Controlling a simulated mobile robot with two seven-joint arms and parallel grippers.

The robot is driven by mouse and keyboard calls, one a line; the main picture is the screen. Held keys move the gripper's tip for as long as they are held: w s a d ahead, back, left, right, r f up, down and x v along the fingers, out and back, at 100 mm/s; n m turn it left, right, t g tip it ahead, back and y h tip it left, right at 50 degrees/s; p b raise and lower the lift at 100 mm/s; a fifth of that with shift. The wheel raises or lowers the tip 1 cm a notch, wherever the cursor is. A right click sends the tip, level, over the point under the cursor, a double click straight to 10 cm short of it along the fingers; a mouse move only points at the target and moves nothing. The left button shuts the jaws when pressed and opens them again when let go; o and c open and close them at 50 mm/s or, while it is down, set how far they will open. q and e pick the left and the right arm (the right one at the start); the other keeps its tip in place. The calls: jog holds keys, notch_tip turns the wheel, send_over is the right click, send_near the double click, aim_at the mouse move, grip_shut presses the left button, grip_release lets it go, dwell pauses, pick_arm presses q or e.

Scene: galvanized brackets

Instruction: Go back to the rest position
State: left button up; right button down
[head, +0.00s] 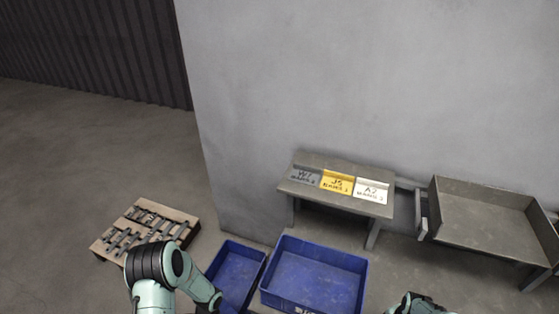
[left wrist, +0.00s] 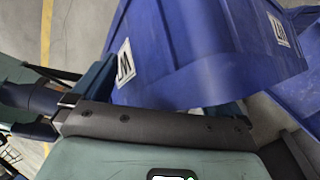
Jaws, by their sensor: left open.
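My left arm (head: 160,265) comes up at the bottom left of the head view and bends down to the right, beside the blue bins. Its gripper is hidden there. In the left wrist view my left gripper (left wrist: 168,98) shows in part, its fingers apart and nothing seen between them. A blue bin with white labels (left wrist: 190,50) lies just beyond it. Only a small part of my right arm (head: 415,305) shows at the bottom edge of the head view, and its gripper is out of view.
A narrow blue bin (head: 235,270) and a wider blue bin (head: 315,270) stand on the floor. Behind them is a grey bench (head: 335,205) with grey, yellow and white labelled plates. A metal tray (head: 485,215) stands right. A pallet with metal parts (head: 145,230) lies left.

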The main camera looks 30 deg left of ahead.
pick_arm(q)
jog(key=w+d+f+n+t+h, duration=0.25)
jog(key=w+d+n+t, duration=0.2)
jog(key=d, duration=0.65)
pick_arm(e)
jog(key=s+f+n+y, duration=0.15)
jog(key=s+f, duration=0.35)
jog(key=s, duration=0.7)
jog(key=s+f+n+y, duration=0.15)
jog(key=s+f, duration=0.35)
jog(key=s, duration=0.7)
pick_arm(q)
jog(key=s+d+n, duration=1)
jog(key=d+n, duration=0.2)
pick_arm(e)
jog(key=s+a+r+n, duration=0.1)
jog(key=s+a+r, duration=0.1)
jog(key=s, duration=0.6)
pick_arm(q)
notch_tip(320, 180, up, 12)
jog(key=g+p, duration=0.1)
jog(key=p, duration=1.1)
jog(key=shift+w+r+p, duration=0.25)
jog(key=shift+w+p, duration=0.05)
jog(key=shift+p, duration=0.05)
pick_arm(e)
notch_tip(320, 180, up, 12)
jog(key=g, duration=0.1)
jog(key=shift+w+n, duration=0.25)
jog(key=shift+n, duration=0.15)
